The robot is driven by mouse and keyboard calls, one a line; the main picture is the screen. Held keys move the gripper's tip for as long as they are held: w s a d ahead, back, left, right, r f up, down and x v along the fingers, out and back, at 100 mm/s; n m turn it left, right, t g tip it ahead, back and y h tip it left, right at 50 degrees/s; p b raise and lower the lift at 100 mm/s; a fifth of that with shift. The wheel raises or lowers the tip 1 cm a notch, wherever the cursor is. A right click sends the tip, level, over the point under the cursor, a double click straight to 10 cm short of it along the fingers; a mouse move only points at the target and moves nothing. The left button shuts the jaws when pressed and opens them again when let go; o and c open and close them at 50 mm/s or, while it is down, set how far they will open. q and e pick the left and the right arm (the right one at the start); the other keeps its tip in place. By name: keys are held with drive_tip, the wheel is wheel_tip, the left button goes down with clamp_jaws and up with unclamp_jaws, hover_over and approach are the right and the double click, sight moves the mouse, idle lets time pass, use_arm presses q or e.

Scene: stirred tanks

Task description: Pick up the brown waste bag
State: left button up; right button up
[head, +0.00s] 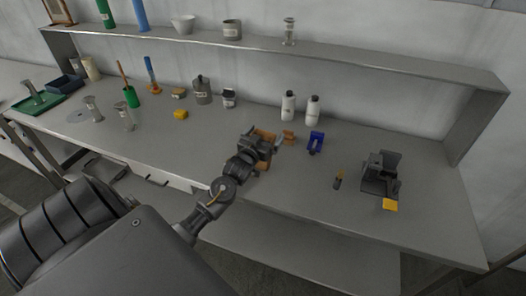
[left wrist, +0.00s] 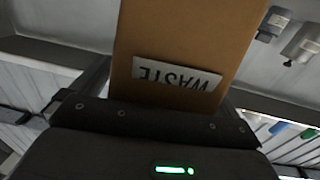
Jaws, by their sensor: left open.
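The brown waste bag (head: 265,134) stands on the grey bench, left of the two white bottles, and is largely hidden behind my left gripper in the head view. In the left wrist view the bag (left wrist: 188,38) fills the middle, with its white WASTE label upside down. My left gripper (head: 263,145) is open, with its fingers on either side of the bag. Whether the fingers touch it, I cannot tell. My right gripper does not show in either view.
Two white bottles (head: 288,107) stand behind and to the right of the bag. A small brown block (head: 289,137) and a blue holder (head: 315,142) lie close on its right. A dark device (head: 381,174) stands farther right.

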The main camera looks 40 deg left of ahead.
use_arm(q)
drive_tip(key=shift+c, duration=0.4)
drive_tip(key=c, duration=1.2)
drive_tip(key=shift+o, duration=0.2)
drive_tip(key=shift+r, duration=0.15)
